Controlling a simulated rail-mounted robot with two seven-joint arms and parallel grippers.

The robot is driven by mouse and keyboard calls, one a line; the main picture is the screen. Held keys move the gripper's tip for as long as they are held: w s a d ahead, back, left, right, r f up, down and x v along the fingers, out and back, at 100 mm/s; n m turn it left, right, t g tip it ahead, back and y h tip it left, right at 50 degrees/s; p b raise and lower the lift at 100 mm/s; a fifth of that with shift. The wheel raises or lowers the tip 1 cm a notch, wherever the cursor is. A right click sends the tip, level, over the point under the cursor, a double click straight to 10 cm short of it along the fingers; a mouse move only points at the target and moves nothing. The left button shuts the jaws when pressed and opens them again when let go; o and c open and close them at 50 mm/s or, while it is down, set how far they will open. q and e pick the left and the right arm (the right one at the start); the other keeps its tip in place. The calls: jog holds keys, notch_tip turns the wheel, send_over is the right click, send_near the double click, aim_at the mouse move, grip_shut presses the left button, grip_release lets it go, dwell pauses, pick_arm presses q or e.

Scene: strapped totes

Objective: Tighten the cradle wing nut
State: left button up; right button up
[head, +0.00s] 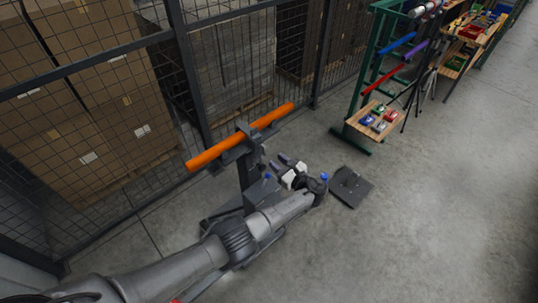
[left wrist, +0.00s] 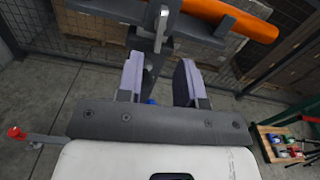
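An orange tube (head: 240,136) lies across a dark cradle on a post (head: 246,172) in the head view. The tube also shows at the top of the left wrist view (left wrist: 232,18). A small light-grey fitting (left wrist: 162,20), which looks like the cradle wing nut, hangs below the cradle there; its exact shape is hard to tell. My left gripper (left wrist: 160,64) is open and empty, its two pale fingers apart, with the fitting above the gap between them. In the head view the left gripper (head: 279,162) is just right of the post. My right gripper is out of view.
A wire mesh fence (head: 100,52) with cartons behind stands at the left and back. A dark plate (head: 350,187) lies on the floor. A green rack (head: 366,80) and a small wooden shelf with coloured items (head: 362,131) stand right. The floor at the right is clear.

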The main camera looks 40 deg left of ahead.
pick_arm(q)
jog(key=s+d, duration=0.1)
jog(key=d, duration=0.5)
jog(key=shift+d, duration=0.35)
jog(key=shift+s, duration=0.1)
